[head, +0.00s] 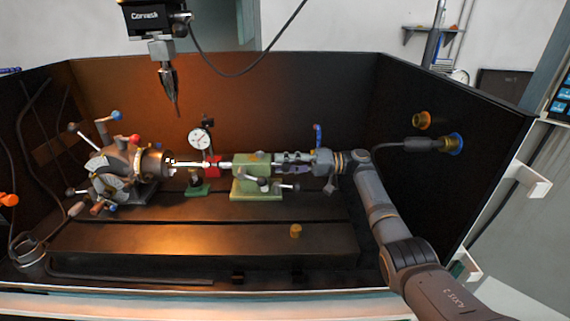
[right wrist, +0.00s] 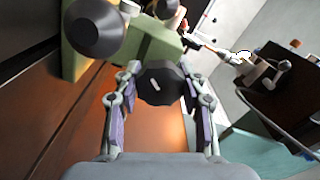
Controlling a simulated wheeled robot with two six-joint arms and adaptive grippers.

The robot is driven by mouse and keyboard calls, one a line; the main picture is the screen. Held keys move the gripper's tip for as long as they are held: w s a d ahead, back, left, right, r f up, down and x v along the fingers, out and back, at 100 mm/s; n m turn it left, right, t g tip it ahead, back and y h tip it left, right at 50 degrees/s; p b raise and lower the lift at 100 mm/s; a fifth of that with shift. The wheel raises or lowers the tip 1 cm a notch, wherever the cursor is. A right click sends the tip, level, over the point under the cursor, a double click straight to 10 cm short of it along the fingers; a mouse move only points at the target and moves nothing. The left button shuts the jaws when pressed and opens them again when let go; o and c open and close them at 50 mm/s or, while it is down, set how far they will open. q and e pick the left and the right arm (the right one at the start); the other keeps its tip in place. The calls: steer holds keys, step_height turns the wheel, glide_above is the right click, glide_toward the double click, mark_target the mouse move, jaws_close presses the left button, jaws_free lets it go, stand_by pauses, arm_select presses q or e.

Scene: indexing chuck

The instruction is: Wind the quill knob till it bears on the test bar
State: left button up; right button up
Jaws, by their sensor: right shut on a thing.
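The dark faceted quill knob (right wrist: 158,84), with a white mark on its face, sits at the end of the green tailstock (head: 250,186). My right gripper (head: 280,159) comes in from the right and is shut on the knob. In the right wrist view its two fingers (right wrist: 160,92) stand on either side of the knob. The pale test bar (head: 186,163) reaches from the chuck (head: 152,163) at left toward the tailstock. Whether the quill tip touches the bar is too small to tell. My left gripper is out of view.
A dial gauge (head: 200,138) stands behind the bar, and a small green block (head: 196,189) is below it. A brass piece (head: 295,231) lies on the dark bed (head: 190,240). A spindle head (head: 158,20) hangs above. Dark walls enclose the back and sides.

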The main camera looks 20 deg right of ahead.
steer(key=m+p, duration=0.1)
steer(key=m, duration=0.2)
steer(key=shift+r+m, duration=0.15)
steer(key=shift+m, duration=0.25)
steer(key=m+p, duration=0.1)
steer(key=m, duration=0.2)
steer(key=shift+m+p, duration=0.3)
steer(key=m+p, duration=0.1)
steer(key=m, duration=0.2)
steer(key=shift+m+p, duration=0.3)
steer(key=shift+m, duration=0.1)
steer(key=m+p, duration=0.1)
steer(key=m, duration=0.2)
steer(key=shift+m+p, duration=0.3)
steer(key=m+p, duration=0.2)
steer(key=m, duration=0.6)
steer(key=m+p, duration=0.1)
steer(key=shift+s+f+m, duration=0.1)
steer(key=shift+f+m, duration=0.1)
steer(key=shift+m, duration=1.7)
steer(key=shift+p, duration=0.3)
